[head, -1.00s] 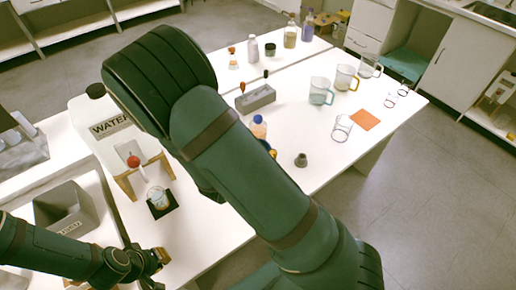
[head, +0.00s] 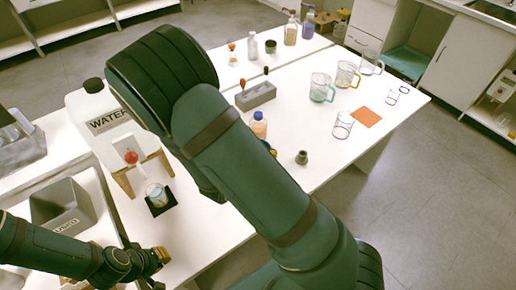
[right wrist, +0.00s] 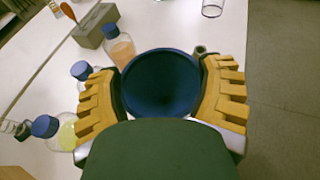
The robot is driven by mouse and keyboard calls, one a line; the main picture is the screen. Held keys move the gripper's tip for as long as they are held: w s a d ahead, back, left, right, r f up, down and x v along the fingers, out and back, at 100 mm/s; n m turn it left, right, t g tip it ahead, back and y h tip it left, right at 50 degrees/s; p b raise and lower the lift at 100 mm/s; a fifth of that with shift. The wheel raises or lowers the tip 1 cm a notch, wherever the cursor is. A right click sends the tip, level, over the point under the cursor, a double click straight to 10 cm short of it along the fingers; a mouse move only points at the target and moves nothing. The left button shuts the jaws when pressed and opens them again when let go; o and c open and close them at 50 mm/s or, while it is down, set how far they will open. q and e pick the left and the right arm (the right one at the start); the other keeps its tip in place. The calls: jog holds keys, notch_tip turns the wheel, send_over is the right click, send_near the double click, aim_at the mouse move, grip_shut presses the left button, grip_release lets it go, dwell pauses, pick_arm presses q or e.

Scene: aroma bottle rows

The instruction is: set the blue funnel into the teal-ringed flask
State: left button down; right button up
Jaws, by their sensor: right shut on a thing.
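In the right wrist view the blue funnel (right wrist: 161,82) sits mouth toward the camera between the yellow fingers of my right gripper (right wrist: 163,92), which is shut on it. Its stem is hidden. I cannot make out a teal-ringed flask; blue-capped bottles stand left of the gripper, one with orange liquid (right wrist: 120,50) and one with yellow liquid (right wrist: 62,135). My left gripper (head: 160,257) is low at the left in the head view; its finger opening is unclear.
A white water container (head: 100,112) with a red-knobbed tap stands above a small beaker (head: 156,195) on a black pad. A grey block (head: 256,96), a teal-tinted mug (head: 321,88), a clear beaker (head: 343,125) and an orange square (head: 367,117) are on the white table. A small grey piece (head: 302,157) stands near the front edge.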

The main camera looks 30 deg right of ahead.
jog(key=shift+f+b, duration=0.4)
jog(key=shift+f, duration=0.15)
jog(key=o, duration=0.9)
jog(key=shift+c, duration=0.2)
jog(key=v, duration=1.2)
